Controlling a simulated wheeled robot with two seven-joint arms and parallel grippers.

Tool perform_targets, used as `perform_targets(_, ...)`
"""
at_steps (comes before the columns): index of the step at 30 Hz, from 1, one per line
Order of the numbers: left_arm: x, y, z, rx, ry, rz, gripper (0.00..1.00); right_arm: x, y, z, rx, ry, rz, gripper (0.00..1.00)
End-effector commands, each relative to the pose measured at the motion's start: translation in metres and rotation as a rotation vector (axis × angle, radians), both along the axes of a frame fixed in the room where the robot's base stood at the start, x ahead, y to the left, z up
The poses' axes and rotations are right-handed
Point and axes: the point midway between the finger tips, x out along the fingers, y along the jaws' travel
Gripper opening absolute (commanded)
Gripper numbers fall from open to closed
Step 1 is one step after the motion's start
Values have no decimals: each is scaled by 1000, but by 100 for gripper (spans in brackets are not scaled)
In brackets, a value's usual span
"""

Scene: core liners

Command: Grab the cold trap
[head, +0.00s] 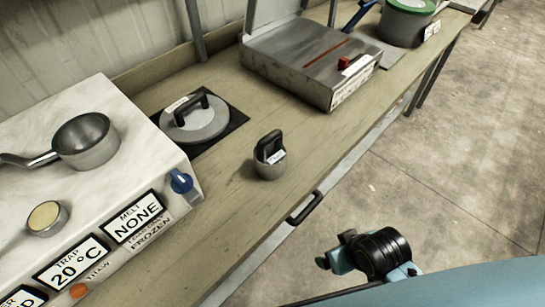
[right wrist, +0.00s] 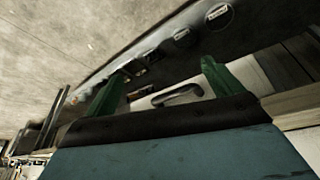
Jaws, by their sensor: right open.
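A small grey pot with a black loop handle and a white label (head: 270,160) stands upright on the wooden bench; it may be the cold trap, but its label is too small to read. A flat grey disc with a black handle (head: 196,118) sits on a black mat behind it. My right gripper (right wrist: 162,72) shows two green fingers spread apart with nothing between them in the right wrist view. In the head view my right arm is at the lower right, beyond the bench's front edge and apart from the pot. My left gripper is out of view.
A white unit (head: 150,165) with a saucepan (head: 86,140), a blue knob and a sign reading "TRAP 20 °C" stands at the left. A metal box with a red knob (head: 300,60) is behind. A green-rimmed bucket (head: 405,24) stands farther right. A dark drawer handle (head: 304,208) juts from the bench front.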

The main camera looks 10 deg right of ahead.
Motion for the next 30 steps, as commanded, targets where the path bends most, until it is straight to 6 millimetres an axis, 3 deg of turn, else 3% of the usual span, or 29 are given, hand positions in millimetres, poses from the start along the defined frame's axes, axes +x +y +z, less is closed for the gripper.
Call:
perform_targets(4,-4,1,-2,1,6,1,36,39,3,54,13,-215,32,92)
perform_targets(18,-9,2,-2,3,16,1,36,139,37,116,227,-781,221,92)
perform_targets(22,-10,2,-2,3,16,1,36,152,45,129,325,-901,305,92)
perform_targets(30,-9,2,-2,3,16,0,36,159,51,142,434,-995,390,92)
